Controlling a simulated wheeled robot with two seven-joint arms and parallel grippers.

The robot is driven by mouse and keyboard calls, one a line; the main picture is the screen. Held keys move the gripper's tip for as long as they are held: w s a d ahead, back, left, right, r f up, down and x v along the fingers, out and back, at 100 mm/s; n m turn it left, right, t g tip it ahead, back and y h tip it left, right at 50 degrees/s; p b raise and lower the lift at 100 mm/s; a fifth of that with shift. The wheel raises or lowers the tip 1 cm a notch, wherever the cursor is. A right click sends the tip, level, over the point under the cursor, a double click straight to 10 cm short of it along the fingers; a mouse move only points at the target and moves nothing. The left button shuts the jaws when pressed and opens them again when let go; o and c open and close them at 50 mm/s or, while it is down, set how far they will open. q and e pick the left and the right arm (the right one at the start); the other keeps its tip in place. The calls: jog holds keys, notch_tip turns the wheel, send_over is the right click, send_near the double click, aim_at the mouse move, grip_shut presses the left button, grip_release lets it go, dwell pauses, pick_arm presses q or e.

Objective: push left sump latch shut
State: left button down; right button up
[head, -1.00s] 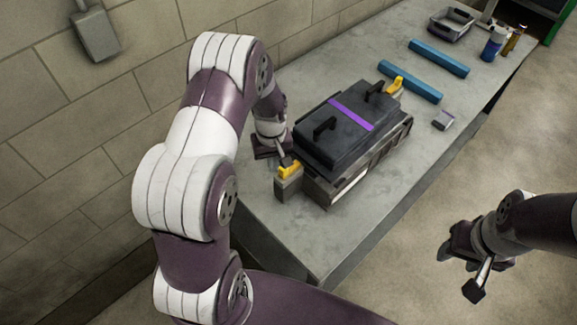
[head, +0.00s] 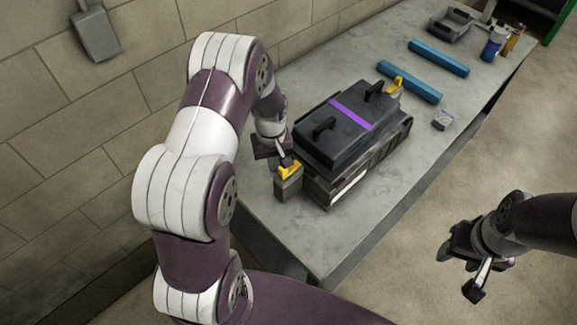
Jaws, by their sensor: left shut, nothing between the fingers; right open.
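The sump is a dark box-shaped assembly (head: 347,128) with a purple stripe and two black handles, sitting on the grey bench. A yellow latch (head: 291,171) is at its near left end, on a grey block (head: 288,188). A second yellow latch (head: 397,84) is at its far end. My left gripper (head: 286,160) is shut and empty, its tip at the near yellow latch, seemingly touching it; exact contact is hard to tell. My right gripper (head: 476,277) is open and empty, over the floor to the right of the bench.
Two blue bars (head: 409,82) (head: 439,57) lie behind the sump. A small grey block (head: 442,120) lies to its right. A grey tray (head: 450,25), a blue can (head: 494,43) and an orange bottle (head: 514,40) stand at the far end. The bench front (head: 300,240) is clear.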

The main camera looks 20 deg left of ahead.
aim_at(282, 169)
pick_arm(q)
jog(key=shift+f, duration=0.15)
notch_tip(282, 169, down, 6)
jog(key=b, duration=0.4)
jog(key=shift+f, duration=0.25)
dwell(2.1)
jog(key=shift+w+d+b, duration=0.1)
jog(key=shift+w+b, duration=0.15)
jog(key=shift+b, duration=0.1)
jog(key=shift+w+d+b, duration=0.2)
jog(key=shift+w+d, duration=0.15)
jog(key=shift+w, duration=0.45)
jog(key=shift+w+d+b, duration=0.2)
jog(key=shift+w+d, duration=0.1)
jog(key=shift+w, duration=0.5)
jog(key=shift+s+a+r+p, duration=0.1)
jog(key=shift+s+a+p, duration=0.05)
jog(key=shift+s+p, duration=0.2)
notch_tip(282, 169, up, 8)
jog(key=p, duration=0.6)
jog(key=shift+s, duration=0.1)
